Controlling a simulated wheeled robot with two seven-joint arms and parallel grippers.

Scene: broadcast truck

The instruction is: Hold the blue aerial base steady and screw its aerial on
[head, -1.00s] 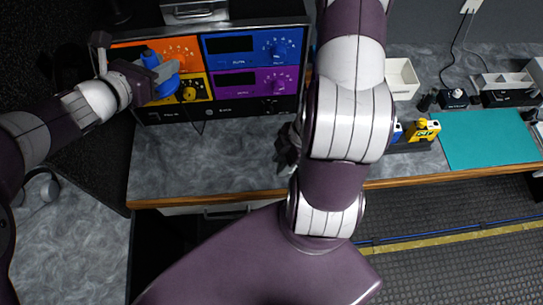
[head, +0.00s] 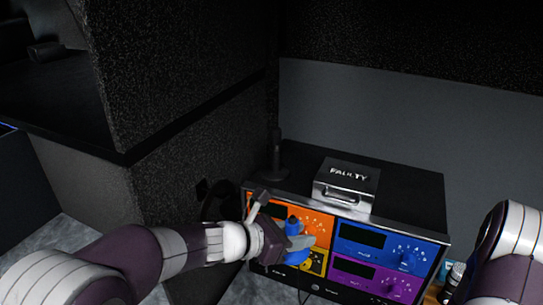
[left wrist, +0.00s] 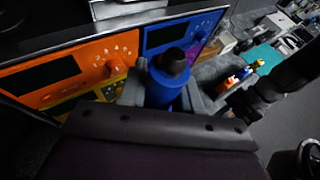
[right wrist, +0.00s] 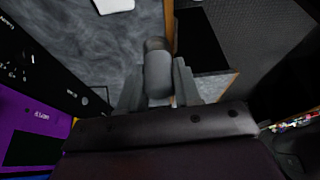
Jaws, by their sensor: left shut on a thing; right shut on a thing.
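My left gripper (head: 288,243) is shut on a blue cylinder with a dark top, which looks like the blue aerial base (head: 294,226). It holds it upright in front of the orange panel of the rack. In the left wrist view the blue aerial base (left wrist: 166,88) sits between the fingers. My right gripper (right wrist: 158,92) is shut on a grey rounded cylinder (right wrist: 158,72), seen nearly end on; I cannot tell whether it is the aerial. In the head view only my right arm shows, at the right edge; its gripper is out of frame.
The rack (head: 420,205) has orange, blue, yellow and purple panels with knobs. On it stand a box marked FAULTY (head: 347,182) and a black rod on a base (head: 277,160). A dark speckled wall is close on the left. The left wrist view shows a teal mat (left wrist: 266,56).

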